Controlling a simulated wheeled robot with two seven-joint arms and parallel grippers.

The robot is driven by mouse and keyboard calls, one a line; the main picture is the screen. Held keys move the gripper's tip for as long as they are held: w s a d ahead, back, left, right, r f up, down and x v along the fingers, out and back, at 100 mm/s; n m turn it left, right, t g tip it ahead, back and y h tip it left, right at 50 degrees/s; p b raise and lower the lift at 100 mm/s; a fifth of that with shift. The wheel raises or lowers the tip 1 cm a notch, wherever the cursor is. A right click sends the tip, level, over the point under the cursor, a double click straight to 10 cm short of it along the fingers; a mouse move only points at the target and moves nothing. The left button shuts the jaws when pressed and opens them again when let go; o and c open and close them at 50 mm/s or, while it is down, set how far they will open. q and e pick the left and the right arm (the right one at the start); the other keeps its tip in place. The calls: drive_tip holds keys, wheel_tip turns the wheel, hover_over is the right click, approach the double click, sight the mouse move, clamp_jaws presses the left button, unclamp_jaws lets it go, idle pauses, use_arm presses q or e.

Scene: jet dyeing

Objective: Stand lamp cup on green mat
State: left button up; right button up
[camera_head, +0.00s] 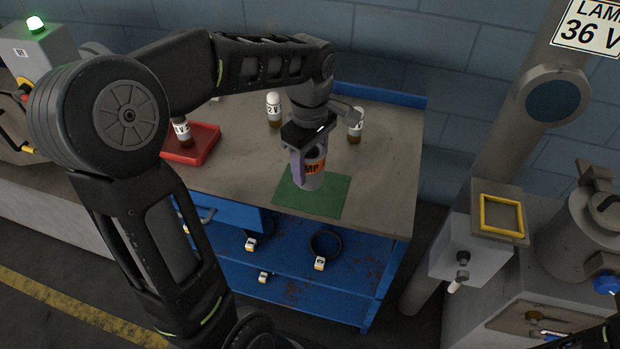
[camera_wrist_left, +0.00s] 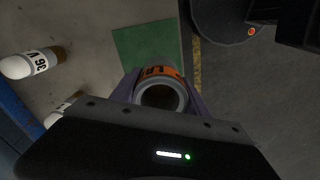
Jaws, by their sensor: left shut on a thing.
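The lamp cup (camera_head: 313,170) is a grey cylinder with an orange lettered band. My left gripper (camera_head: 308,165) is shut on it, with a finger on either side, and holds it upright at the green mat (camera_head: 325,200). I cannot tell whether the cup's base touches the mat. In the left wrist view the cup (camera_wrist_left: 162,95) shows its open dark top between the fingers, with the green mat (camera_wrist_left: 135,45) beyond it. My right gripper is not in view.
White-topped bottles (camera_head: 274,108) and (camera_head: 355,125) stand behind on the workbench (camera_head: 385,185). A red tray (camera_head: 200,145) with another bottle (camera_head: 182,132) is at left. A yellow-framed box (camera_head: 500,215) and a large pipe (camera_head: 490,150) stand at right. The bench's right part is clear.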

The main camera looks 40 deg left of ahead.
sight(310, 179)
use_arm(q)
drive_tip(key=shift+f, duration=0.5)
drive_tip(key=shift+f, duration=0.1)
drive_tip(key=shift+f, duration=1.75)
drive_tip(key=shift+f, duration=0.2)
drive_tip(key=o, duration=1.5)
drive_tip(key=shift+c, duration=0.2)
drive_tip(key=shift+r, duration=0.1)
wheel_tip(310, 179, up, 12)
drive_tip(key=shift+r, duration=0.1)
